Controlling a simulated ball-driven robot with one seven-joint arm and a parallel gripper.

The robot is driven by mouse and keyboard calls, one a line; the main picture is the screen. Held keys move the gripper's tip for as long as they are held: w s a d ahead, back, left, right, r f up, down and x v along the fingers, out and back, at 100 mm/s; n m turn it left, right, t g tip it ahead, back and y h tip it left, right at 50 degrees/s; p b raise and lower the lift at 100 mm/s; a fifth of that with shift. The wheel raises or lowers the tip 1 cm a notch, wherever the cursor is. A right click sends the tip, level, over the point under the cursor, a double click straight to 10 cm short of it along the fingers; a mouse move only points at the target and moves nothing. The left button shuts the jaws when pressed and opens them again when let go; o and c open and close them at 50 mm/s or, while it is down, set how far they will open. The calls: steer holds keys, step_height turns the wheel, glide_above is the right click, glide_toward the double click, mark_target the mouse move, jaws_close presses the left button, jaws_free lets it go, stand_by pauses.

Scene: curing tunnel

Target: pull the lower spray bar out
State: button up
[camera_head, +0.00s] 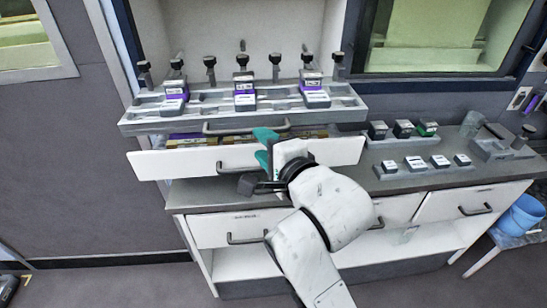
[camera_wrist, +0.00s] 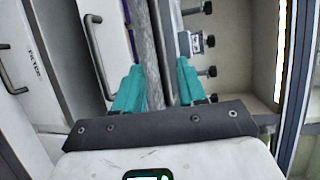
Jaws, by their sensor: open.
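No part is clearly marked as a spray bar. Two pulled-out units are stacked in the bay: a grey tray (camera_head: 348,117) above and a white-fronted drawer (camera_head: 165,164) below. Each has a dark bar handle; the tray's handle (camera_head: 222,129) is at its front. The drawer's handle (camera_wrist: 97,52) shows in the wrist view, left of my fingers. My gripper (camera_head: 265,142) has teal fingers and is open and empty in front of both units. In the wrist view the tray's edge (camera_wrist: 145,45) lies between my open fingers (camera_wrist: 158,88). My arm hides part of the drawer front.
Black-knobbed fittings with purple labels (camera_head: 245,92) stand on the tray. Small labelled blocks (camera_head: 403,129) sit on the counter (camera_head: 400,181) at right. Closed white drawers (camera_head: 225,228) are below. A blue bucket (camera_head: 521,217) stands at far right.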

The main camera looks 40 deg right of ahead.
steer(key=shift+v, duration=2.1)
steer(key=shift+w, duration=0.1)
steer(key=s+d+f+n+g+y, duration=0.1)
steer(key=s+f+n+g, duration=0.4)
steer(key=f, duration=0.6)
steer(key=s+d+f+n+g, duration=0.1)
steer(key=s+f+n+g, duration=0.25)
steer(key=f+n, duration=0.45)
steer(key=s+a+f+n+g+y, duration=0.1)
steer(key=s+f+n+g, duration=0.5)
steer(key=s+f, duration=0.8)
steer(key=shift+s+a+n+y, duration=0.2)
steer(key=shift+a+n+y, duration=0.25)
steer(key=shift+n, duration=0.35)
